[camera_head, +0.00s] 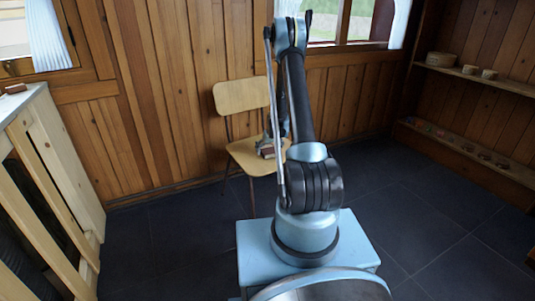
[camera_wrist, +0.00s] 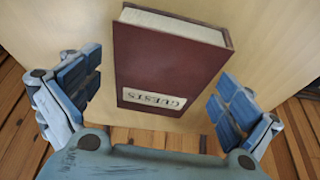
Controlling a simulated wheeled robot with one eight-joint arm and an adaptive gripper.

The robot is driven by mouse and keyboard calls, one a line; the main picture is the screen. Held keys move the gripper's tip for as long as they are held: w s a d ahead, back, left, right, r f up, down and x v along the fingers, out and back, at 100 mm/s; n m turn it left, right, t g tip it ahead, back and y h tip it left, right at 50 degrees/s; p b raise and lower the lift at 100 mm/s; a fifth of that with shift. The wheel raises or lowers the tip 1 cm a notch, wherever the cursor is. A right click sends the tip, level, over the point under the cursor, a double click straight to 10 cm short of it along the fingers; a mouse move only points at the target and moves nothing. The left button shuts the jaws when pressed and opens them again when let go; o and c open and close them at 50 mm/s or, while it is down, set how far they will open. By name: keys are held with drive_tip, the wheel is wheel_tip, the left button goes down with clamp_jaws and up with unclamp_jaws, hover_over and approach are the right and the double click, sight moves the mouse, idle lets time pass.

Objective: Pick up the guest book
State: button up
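The guest book (camera_wrist: 172,68) is dark red with pale page edges and a white label reading "GUESTS", upside down in the wrist view. It rests on the pale wooden chair (camera_head: 242,97). In the head view the book (camera_head: 267,153) is small and partly hidden by my arm and gripper. My gripper (camera_wrist: 160,88) is open, with one blue padded finger on each side of the book. Gaps show between both fingers and the book, so nothing is held. In the head view my gripper is mostly hidden behind my arm.
A wood-panelled wall stands close behind the chair. A pale wooden counter (camera_head: 55,165) is at the left, with a small reddish item on top. Shelves (camera_head: 475,75) at the right hold round boxes and small items. Dark tiled floor (camera_head: 425,205) is clear at right.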

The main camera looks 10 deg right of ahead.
drive_tip(key=c, duration=1.2)
